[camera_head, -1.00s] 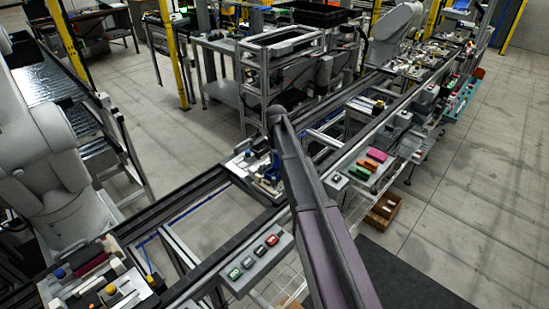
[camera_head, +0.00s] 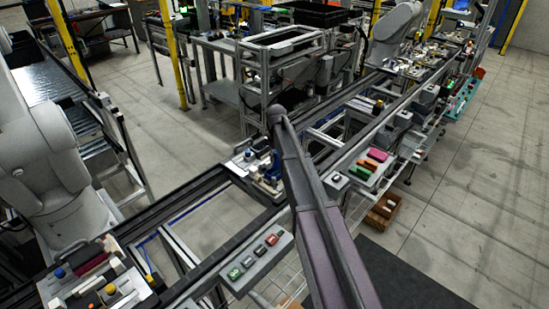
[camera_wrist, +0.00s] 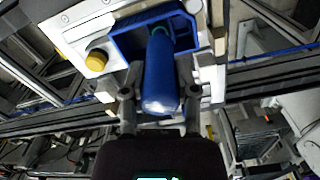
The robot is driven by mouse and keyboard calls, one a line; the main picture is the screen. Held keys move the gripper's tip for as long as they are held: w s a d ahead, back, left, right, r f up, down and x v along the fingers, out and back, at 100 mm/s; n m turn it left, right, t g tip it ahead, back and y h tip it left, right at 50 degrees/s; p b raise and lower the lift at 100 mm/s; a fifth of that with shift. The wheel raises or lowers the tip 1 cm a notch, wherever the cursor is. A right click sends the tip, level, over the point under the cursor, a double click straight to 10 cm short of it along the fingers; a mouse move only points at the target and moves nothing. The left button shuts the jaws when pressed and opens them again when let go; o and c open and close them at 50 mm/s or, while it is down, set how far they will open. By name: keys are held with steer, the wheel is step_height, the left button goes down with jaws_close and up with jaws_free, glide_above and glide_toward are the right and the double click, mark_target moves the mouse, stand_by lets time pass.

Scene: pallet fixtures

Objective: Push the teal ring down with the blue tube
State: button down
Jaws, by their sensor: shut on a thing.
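The blue tube (camera_wrist: 161,76) is held between the two fingers of my gripper (camera_wrist: 159,98) in the wrist view. Its near end faces the camera and its far end reaches into a blue frame (camera_wrist: 123,44) on the pallet fixture. A sliver of the teal ring (camera_wrist: 158,29) shows at the tube's far end, mostly hidden by the tube. I cannot tell how deep the ring sits or whether the tube touches it. In the head view, my arm hides most of the gripper, and a bit of blue shows beside it at the pallet.
A yellow knob (camera_wrist: 96,60) stands on the white plate (camera_wrist: 82,29) left of the frame. In the head view, the conveyor rail (camera_head: 180,217) runs past the pallet. A grey control box (camera_head: 256,262) with several buttons stands in front. Another pallet with parts is at lower left.

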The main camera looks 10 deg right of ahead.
steer(key=shift+f+b, duration=1.35)
steer(key=shift+f, duration=0.05)
stand_by(5.3)
steer(key=shift+r, duration=0.25)
steer(key=shift+r+p, duration=3.8)
steer(key=shift+p, duration=0.2)
